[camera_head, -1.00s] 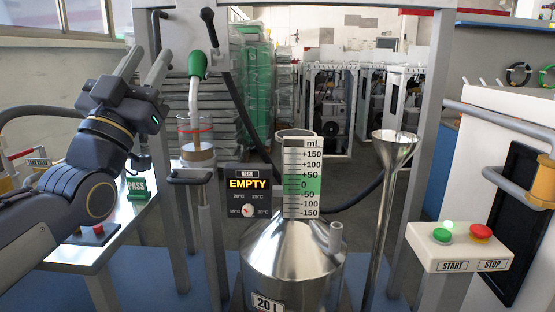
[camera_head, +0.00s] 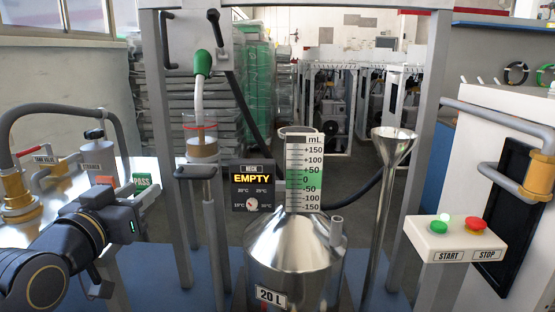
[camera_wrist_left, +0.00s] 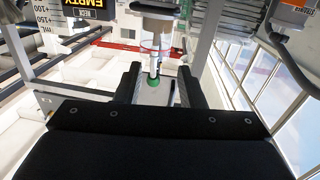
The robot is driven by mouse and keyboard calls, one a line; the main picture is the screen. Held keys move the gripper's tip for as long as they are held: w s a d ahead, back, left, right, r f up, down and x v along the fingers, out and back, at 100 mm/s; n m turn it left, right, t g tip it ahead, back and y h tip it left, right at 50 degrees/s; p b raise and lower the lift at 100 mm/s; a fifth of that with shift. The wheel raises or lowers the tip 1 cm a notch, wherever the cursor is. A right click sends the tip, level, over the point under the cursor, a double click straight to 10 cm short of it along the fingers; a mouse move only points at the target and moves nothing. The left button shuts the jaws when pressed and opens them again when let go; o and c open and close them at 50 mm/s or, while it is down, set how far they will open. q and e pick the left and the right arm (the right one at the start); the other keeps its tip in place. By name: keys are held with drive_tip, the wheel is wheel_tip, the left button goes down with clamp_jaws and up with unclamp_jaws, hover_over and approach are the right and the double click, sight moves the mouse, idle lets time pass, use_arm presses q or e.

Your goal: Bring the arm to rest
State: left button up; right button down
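My left arm (camera_head: 55,260) comes in low at the left of the head view. Its gripper (camera_head: 120,205) is at the near edge of the left bench, in front of the strainer and the green PASS block. In the left wrist view the two dark fingers of this gripper (camera_wrist_left: 158,88) stand apart with nothing held between them. The green nozzle (camera_wrist_left: 153,82) shows in the gap, farther off and not touched. My right arm and gripper are not in view.
The left bench carries a tank valve (camera_head: 45,160), a strainer (camera_head: 96,150) and a PASS block (camera_head: 142,182). A steel 20 L vessel (camera_head: 290,250), EMPTY display (camera_head: 252,185), funnel (camera_head: 393,148) and START/STOP box (camera_head: 458,240) stand to the right. Blue floor lies below.

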use_arm(q)
drive_tip(key=s+d+f+n+g+h, duration=0.1)
drive_tip(key=s+f+g, duration=0.5)
drive_tip(key=s+f, duration=0.65)
drive_tip(key=s+d+f+n+g, duration=0.2)
drive_tip(key=s+f+g, duration=0.55)
drive_tip(key=f, duration=0.75)
wheel_tip(320, 180, up, 24)
drive_tip(key=s+t+p, duration=0.1)
drive_tip(key=s+p, duration=0.1)
drive_tip(key=p, duration=2.3)
drive_tip(key=shift+r, duration=0.25)
